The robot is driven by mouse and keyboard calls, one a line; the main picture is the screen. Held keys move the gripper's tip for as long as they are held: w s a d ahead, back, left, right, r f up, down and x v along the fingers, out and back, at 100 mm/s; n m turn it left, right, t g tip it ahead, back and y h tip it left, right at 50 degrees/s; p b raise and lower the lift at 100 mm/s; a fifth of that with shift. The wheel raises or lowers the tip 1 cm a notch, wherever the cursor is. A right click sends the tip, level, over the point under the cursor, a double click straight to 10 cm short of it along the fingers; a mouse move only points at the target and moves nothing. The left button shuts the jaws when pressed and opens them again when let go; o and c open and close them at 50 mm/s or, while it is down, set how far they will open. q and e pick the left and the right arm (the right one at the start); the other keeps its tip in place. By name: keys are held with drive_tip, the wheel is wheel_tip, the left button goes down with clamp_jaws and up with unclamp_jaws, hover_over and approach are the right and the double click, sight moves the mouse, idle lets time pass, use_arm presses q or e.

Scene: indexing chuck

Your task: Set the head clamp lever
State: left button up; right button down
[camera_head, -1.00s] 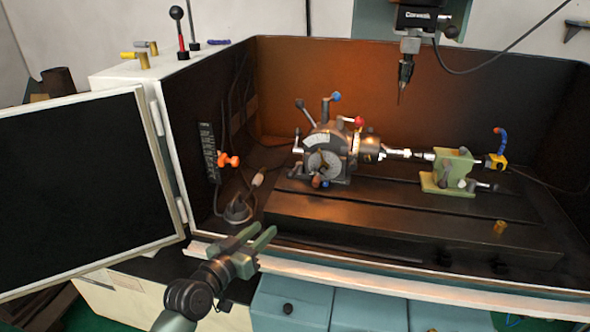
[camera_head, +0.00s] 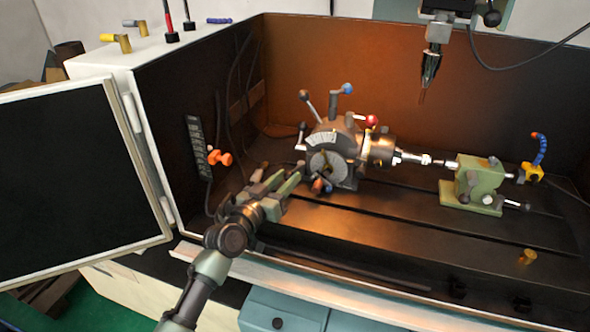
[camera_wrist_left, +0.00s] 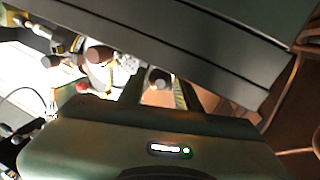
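The indexing head (camera_head: 335,150) stands on the machine table with a round graduated dial on its front face. I cannot tell which is the clamp lever. My left gripper (camera_head: 287,178) is open and empty, just left of the head's lower front. Knobs (camera_wrist_left: 100,55) of the head show in the left wrist view. My right gripper is out of view.
The chuck (camera_head: 380,151) and green tailstock (camera_head: 474,186) lie right of the head. A spindle with a tool (camera_head: 430,68) hangs above. The enclosure's front rim (camera_head: 300,283) runs below my arm. An open door (camera_head: 75,180) is at left.

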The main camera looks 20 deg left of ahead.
sight(294, 170)
use_arm(q)
drive_tip(key=x, duration=0.3)
drive_tip(key=shift+w+d+f, duration=0.1)
drive_tip(key=shift+w+f, duration=0.05)
drive_tip(key=shift+w, duration=0.35)
clamp_jaws()
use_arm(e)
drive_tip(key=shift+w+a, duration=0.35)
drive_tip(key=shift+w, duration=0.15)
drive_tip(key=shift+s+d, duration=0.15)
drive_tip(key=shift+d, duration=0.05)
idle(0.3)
